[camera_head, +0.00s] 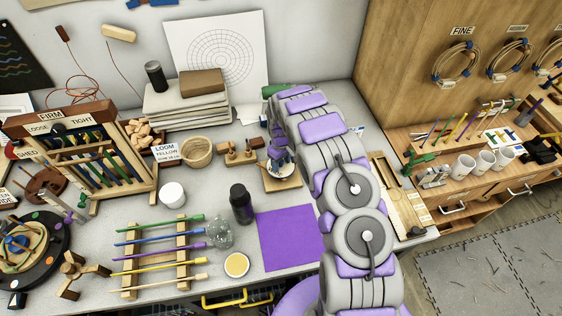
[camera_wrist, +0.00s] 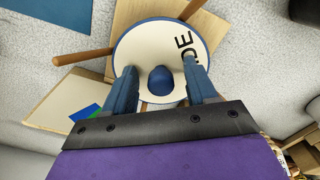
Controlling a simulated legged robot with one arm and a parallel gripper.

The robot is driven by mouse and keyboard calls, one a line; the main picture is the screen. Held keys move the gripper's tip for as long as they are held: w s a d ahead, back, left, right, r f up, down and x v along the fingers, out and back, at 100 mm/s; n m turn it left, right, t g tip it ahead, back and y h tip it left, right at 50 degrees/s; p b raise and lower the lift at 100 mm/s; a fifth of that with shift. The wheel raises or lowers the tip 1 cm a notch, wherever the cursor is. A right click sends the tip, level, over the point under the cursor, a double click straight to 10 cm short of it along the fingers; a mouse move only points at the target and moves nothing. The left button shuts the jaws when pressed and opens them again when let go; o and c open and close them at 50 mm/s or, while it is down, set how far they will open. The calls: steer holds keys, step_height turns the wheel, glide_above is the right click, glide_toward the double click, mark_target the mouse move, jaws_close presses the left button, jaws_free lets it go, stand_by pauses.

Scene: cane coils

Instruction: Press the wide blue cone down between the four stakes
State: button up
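The wide blue cone (camera_wrist: 140,45) is seen from above in the wrist view: a white round top with a blue rim, part of a word ending in "DE", and a blue knob (camera_wrist: 160,80) at its middle. My gripper (camera_wrist: 161,76) is open, its two blue fingers on either side of the knob with gaps showing. Two wooden stakes, a left one (camera_wrist: 82,56) and an upper one (camera_wrist: 190,9), stick out past the rim; other stakes are hidden. In the head view the cone is partly hidden by my gripper, above a wooden board (camera_head: 285,184).
A small wooden stand (camera_head: 238,157) is left of the board. A long wooden tray (camera_head: 395,200) lies to the right.

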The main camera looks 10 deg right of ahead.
step_height(320, 180, up, 17)
steer(key=s+d+r+m+b, duration=0.1)
steer(key=s+r+m+b, duration=0.1)
steer(key=s+r, duration=0.65)
steer(key=s+a+r+m+g+b, duration=0.1)
steer(key=s+m+b, duration=0.3)
steer(key=s, duration=3.4)
steer(key=b, duration=0.2)
steer(key=shift+s+a+r+g+b, duration=0.2)
steer(key=shift+r+g+b, duration=0.1)
steer(key=shift+g+b, duration=0.1)
